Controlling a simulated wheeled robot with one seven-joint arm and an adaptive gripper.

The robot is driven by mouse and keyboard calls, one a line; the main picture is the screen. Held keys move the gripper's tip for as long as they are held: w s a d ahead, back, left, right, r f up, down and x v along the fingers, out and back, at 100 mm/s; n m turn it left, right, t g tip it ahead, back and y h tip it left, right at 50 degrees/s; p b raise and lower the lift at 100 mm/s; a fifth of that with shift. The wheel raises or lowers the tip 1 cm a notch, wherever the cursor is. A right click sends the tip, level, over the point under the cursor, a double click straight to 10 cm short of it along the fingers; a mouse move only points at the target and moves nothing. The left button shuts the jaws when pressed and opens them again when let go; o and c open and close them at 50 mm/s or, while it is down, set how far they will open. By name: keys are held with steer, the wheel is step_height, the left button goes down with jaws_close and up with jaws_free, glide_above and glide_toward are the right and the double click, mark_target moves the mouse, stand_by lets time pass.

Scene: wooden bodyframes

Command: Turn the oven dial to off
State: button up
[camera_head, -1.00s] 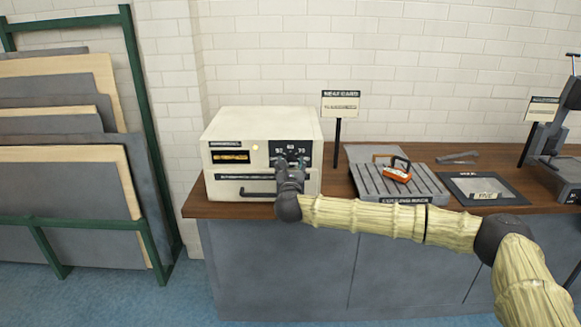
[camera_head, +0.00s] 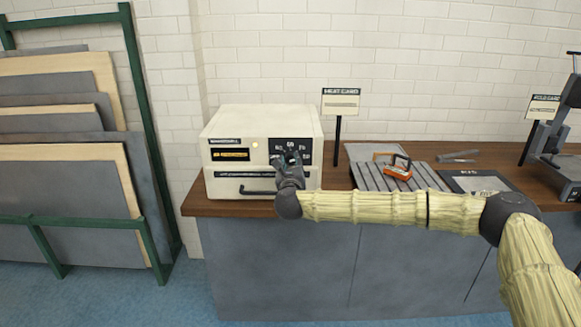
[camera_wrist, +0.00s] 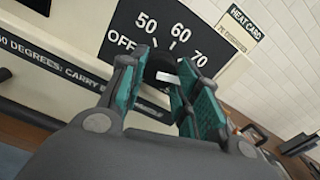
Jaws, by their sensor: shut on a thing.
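The oven (camera_head: 262,122) is a cream box on the left end of the wooden counter, with a black dial panel (camera_head: 277,147) at its right front. In the wrist view the panel (camera_wrist: 125,25) reads OFF, 50, 60 and 70. The dark dial (camera_wrist: 158,66) with a pale mark sits between my fingertips, partly hidden by them. The pale mark's exact setting is hard to tell. My gripper (camera_head: 290,163) is at the panel; in the wrist view its teal-padded fingers (camera_wrist: 160,76) are closed on the dial from both sides.
A dark handle (camera_head: 258,191) runs along the oven's lower front. A sign (camera_head: 340,102) stands right of the oven. A grooved grey tray (camera_head: 375,180) holds an orange-and-black item (camera_head: 398,167). A rack of panels (camera_head: 60,190) stands at the left.

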steer(key=n+b, duration=0.1)
steer(key=n, duration=0.3)
steer(key=shift+r+n, duration=0.1)
steer(key=shift+n, duration=0.2)
steer(key=n, duration=0.3)
steer(key=shift+n, duration=0.3)
steer(key=n, duration=0.4)
steer(key=shift+n, duration=0.3)
steer(key=n, duration=0.4)
steer(key=shift+n, duration=0.3)
steer(key=n, duration=0.3)
steer(key=shift+n, duration=0.3)
steer(key=n, duration=0.3)
steer(key=shift+a+n+p, duration=0.1)
steer(key=shift+n+p, duration=0.2)
steer(key=shift+p, duration=0.05)
steer(key=n, duration=0.4)
steer(key=shift+n, duration=2.1)
steer(key=shift+f, duration=0.2)
